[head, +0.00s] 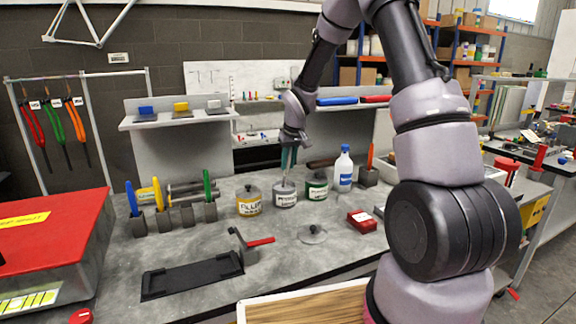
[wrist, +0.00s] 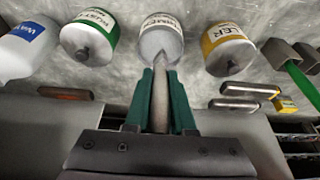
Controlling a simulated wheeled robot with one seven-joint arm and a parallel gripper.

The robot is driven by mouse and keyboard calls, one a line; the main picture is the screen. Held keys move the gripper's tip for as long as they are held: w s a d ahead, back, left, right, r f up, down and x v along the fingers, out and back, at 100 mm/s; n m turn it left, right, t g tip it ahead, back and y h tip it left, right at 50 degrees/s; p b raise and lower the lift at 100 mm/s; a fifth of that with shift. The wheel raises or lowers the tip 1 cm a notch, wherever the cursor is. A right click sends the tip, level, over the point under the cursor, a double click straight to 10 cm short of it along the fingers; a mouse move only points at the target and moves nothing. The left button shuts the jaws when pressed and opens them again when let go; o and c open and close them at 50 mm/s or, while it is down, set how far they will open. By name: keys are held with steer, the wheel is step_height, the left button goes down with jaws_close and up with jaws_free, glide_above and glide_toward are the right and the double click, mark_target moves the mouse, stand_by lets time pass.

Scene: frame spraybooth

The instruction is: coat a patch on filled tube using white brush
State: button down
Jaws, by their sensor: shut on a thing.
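My gripper (head: 288,150) is shut on the white brush (wrist: 159,98), held upright with its handle between the teal fingers; the fingers also show in the wrist view (wrist: 160,100). The brush (head: 286,178) points down at the mouth of the grey-and-white can (head: 285,199), whose label seems to read primer; the can also shows in the wrist view (wrist: 160,40). The brush's tip is hidden, so I cannot tell how deep it reaches. I cannot pick out the filled tube for certain.
A yellow filler can (head: 248,207) and a green-labelled can (head: 317,190) stand close on either side. A white bottle (head: 343,172), loose lid (head: 312,235), red box (head: 361,221) and black tray (head: 193,276) share the bench. Coloured brushes (head: 158,194) stand in holders at left.

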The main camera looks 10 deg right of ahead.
steer(key=shift+r, duration=3.15)
